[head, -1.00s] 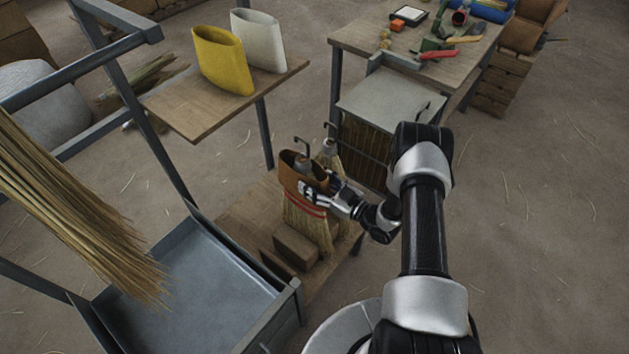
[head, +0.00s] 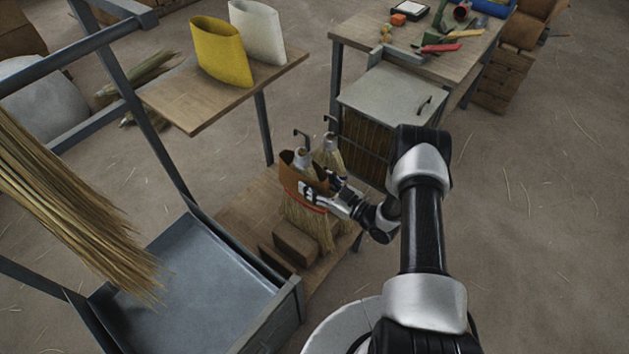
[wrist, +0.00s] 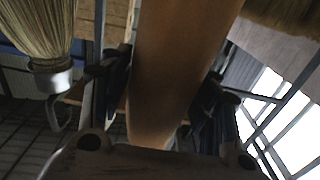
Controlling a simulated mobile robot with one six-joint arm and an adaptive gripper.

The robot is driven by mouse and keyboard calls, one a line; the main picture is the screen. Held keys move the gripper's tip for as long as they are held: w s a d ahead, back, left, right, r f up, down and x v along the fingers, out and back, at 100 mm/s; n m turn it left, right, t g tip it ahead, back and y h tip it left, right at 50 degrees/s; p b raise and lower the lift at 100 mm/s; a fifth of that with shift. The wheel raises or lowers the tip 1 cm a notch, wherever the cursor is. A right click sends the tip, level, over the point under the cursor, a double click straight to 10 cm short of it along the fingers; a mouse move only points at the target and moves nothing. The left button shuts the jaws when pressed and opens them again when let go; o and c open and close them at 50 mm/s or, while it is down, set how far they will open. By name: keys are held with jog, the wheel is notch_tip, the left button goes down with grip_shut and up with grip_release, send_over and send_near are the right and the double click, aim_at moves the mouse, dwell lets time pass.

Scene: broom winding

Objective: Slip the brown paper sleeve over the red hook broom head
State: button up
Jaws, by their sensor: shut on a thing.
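The brown paper sleeve (head: 291,175) is around the upper part of the red hook broom head (head: 305,226). The broom stands upright on the low wooden board; its hook and pale collar rise out of the sleeve's open top, and its straw shows below. A thin red line runs along the sleeve's lower edge. My gripper (head: 311,192) is shut on the sleeve from the right side. In the wrist view the sleeve (wrist: 175,60) fills the space between the two fingers. How far down the sleeve's far side sits is hidden.
A second hook broom (head: 330,155) stands close behind, also in the wrist view (wrist: 48,45). A wooden block (head: 296,243) lies in front. Yellow (head: 220,52) and white (head: 258,35) sleeves stand on a shelf. A metal tray (head: 190,290) is at left, a grey-topped cabinet (head: 385,95) behind.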

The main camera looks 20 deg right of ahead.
notch_tip(320, 180, down, 10)
jog(key=shift+f, duration=0.25)
dwell(1.5)
jog(key=shift+f, duration=0.8)
dwell(0.5)
jog(key=o, duration=0.9)
jog(key=shift+o, duration=0.2)
jog(key=shift+s, duration=0.1)
